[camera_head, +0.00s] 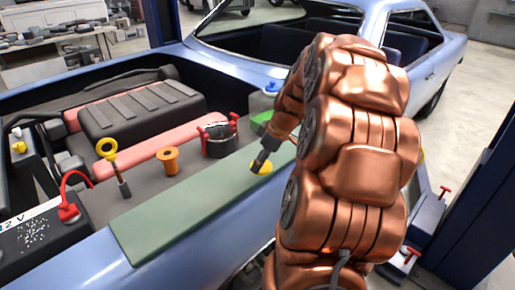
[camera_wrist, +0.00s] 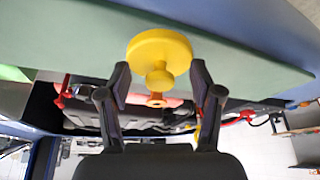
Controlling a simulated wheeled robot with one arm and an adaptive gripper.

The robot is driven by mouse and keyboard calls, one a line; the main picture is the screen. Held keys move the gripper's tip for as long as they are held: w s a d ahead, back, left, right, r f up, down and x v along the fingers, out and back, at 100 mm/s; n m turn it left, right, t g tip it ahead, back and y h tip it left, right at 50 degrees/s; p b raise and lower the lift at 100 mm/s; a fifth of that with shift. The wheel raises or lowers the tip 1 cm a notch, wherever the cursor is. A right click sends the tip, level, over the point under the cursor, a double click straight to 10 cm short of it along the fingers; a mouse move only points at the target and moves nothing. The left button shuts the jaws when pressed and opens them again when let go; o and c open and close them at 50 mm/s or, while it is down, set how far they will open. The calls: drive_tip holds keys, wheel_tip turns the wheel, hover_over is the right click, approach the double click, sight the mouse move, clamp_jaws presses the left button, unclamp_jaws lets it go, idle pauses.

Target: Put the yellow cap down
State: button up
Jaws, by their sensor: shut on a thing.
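The yellow cap (camera_head: 263,168) is a round disc with a small knob, at the tip of my gripper (camera_head: 257,161). In the wrist view the cap (camera_wrist: 160,48) is at the fingertips, its knob between the two dark fingers of my gripper (camera_wrist: 159,76). My gripper is shut on it. The cap is over the green mat (camera_head: 165,217) on the car's fender, close to it; I cannot tell whether it touches. My arm hides part of the mat's right end.
The open engine bay has an orange spool-like filler (camera_head: 168,161), a yellow-ringed dipstick (camera_head: 107,149), a dark round reservoir with red clips (camera_head: 218,140) and a black-and-red engine cover (camera_head: 140,108). A 12 V battery (camera_head: 40,238) is at left. The mat's left part is bare.

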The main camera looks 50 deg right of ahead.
drive_tip(key=p, duration=0.3)
hover_over(255, 156)
drive_tip(key=s, duration=0.2)
drive_tip(key=shift+w+d+f, duration=0.1)
drive_tip(key=shift+w+f, duration=0.1)
drive_tip(key=shift+f, duration=0.3)
drive_tip(key=shift+f+p, duration=0.95)
drive_tip(key=shift+f, duration=0.85)
drive_tip(key=shift+f, duration=0.15)
drive_tip(key=o, duration=1)
drive_tip(key=b+v, duration=0.4)
drive_tip(key=v, duration=0.8)
drive_tip(key=shift+r, duration=0.2)
